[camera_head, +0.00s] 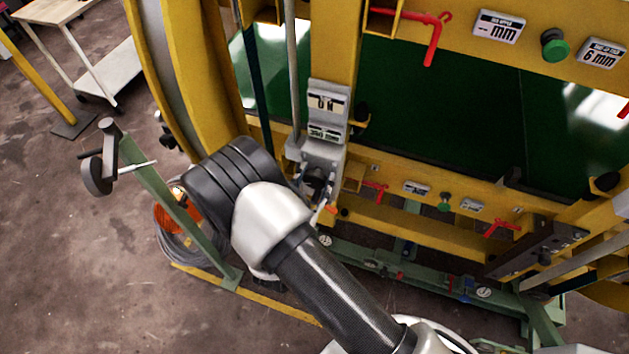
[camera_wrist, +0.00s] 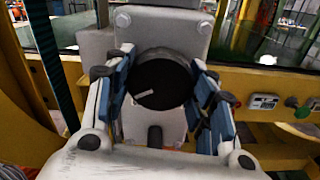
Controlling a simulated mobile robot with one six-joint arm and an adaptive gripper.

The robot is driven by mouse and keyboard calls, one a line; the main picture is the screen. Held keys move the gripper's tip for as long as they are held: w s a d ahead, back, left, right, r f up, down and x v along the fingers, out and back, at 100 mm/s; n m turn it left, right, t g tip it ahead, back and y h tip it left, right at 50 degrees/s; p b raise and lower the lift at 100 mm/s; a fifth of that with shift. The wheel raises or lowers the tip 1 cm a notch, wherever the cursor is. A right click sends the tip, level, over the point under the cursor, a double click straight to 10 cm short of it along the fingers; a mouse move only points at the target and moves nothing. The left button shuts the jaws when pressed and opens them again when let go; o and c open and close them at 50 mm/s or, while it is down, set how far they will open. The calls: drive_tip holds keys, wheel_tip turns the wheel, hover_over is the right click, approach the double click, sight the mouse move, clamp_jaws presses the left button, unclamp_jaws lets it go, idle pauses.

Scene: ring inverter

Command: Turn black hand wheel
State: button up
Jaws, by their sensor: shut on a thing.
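The black hand wheel (camera_wrist: 165,72) is a round black knob with a small light mark on its face, on a grey metal bracket in the wrist view. My gripper (camera_wrist: 160,88) is shut on it, with blue-padded fingers on its left and right sides. In the head view my arm reaches toward the grey bracket (camera_head: 322,152) on the yellow frame.
Yellow frame beams surround dark green panels (camera_head: 430,100). Red levers (camera_head: 432,38) and green knobs (camera_head: 555,45) stick out from the frame. A grey crank wheel (camera_head: 97,175) stands on a green post at left. Open floor (camera_head: 60,260) lies at lower left.

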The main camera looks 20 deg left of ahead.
drive_tip(key=m+b, duration=0.3)
drive_tip(key=m, duration=0.2)
drive_tip(key=shift+a+f+m, duration=0.1)
drive_tip(key=shift+f+m, duration=0.05)
drive_tip(key=shift+m, duration=0.15)
drive_tip(key=shift+m+b, duration=1.4)
drive_tip(key=shift+m, duration=0.2)
drive_tip(key=o, duration=1.1)
drive_tip(key=shift+r, duration=0.2)
drive_tip(key=s, duration=0.8)
drive_tip(key=s+a, duration=0.1)
drive_tip(key=s, duration=0.3)
